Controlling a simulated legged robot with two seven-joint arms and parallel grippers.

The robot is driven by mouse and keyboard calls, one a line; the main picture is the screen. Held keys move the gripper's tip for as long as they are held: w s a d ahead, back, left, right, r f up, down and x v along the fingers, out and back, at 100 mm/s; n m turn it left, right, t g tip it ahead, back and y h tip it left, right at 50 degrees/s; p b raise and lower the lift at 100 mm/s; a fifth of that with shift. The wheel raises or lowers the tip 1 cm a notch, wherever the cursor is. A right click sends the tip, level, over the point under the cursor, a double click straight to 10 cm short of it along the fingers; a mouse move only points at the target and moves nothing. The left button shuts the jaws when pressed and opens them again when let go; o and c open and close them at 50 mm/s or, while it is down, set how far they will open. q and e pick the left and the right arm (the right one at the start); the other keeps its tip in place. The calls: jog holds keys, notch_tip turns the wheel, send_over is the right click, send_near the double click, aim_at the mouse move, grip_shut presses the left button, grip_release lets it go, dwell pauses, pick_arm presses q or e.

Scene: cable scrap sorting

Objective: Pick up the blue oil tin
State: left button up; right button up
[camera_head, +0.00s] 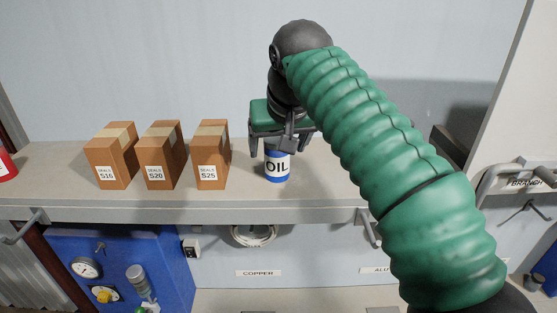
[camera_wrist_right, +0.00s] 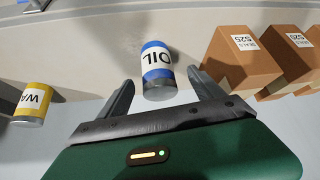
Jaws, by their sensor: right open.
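The blue oil tin (camera_head: 277,166) stands upright on the grey shelf, with a white label reading OIL. In the head view my right gripper (camera_head: 285,146) is over the tin and hides its top. In the right wrist view the tin (camera_wrist_right: 157,70) lies ahead of and between the two fingers of my right gripper (camera_wrist_right: 160,92). The fingers are apart, and a gap shows on each side of the tin. My left gripper is not in view.
Several brown SEALS boxes (camera_head: 211,155) stand left of the tin on the shelf (camera_head: 330,185). A yellow tin (camera_wrist_right: 34,104) shows at left in the wrist view. A red object (camera_head: 6,166) is at the shelf's far left. A blue panel with a gauge (camera_head: 120,265) is below.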

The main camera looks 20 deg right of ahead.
aim_at(278, 155)
jog(key=w+f, duration=0.1)
jog(key=w, duration=0.1)
jog(key=w+f+p, duration=0.1)
jog(key=w+f, duration=0.1)
jog(key=w+f+p, duration=0.1)
jog(key=f, duration=0.1)
jog(key=shift+w+d, duration=0.3)
jog(key=shift+w, duration=0.1)
jog(key=shift+s+d+f, duration=0.1)
jog(key=shift+s+f, duration=0.05)
jog(key=shift+f, duration=0.05)
jog(key=shift+s+d+r, duration=0.15)
jog(key=shift+s+d, duration=0.05)
jog(key=shift+s, duration=0.45)
jog(key=shift+c, duration=2)
jog(key=shift+w+a+f, duration=0.2)
jog(key=shift+w+a, duration=0.05)
jog(key=shift+w, duration=0.3)
jog(key=c, duration=0.7)
jog(key=shift+s, duration=0.15)
jog(key=c, duration=0.5)
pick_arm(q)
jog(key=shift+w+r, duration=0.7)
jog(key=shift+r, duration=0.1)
pick_arm(e)
jog(key=shift+d+r, duration=0.1)
grip_shut()
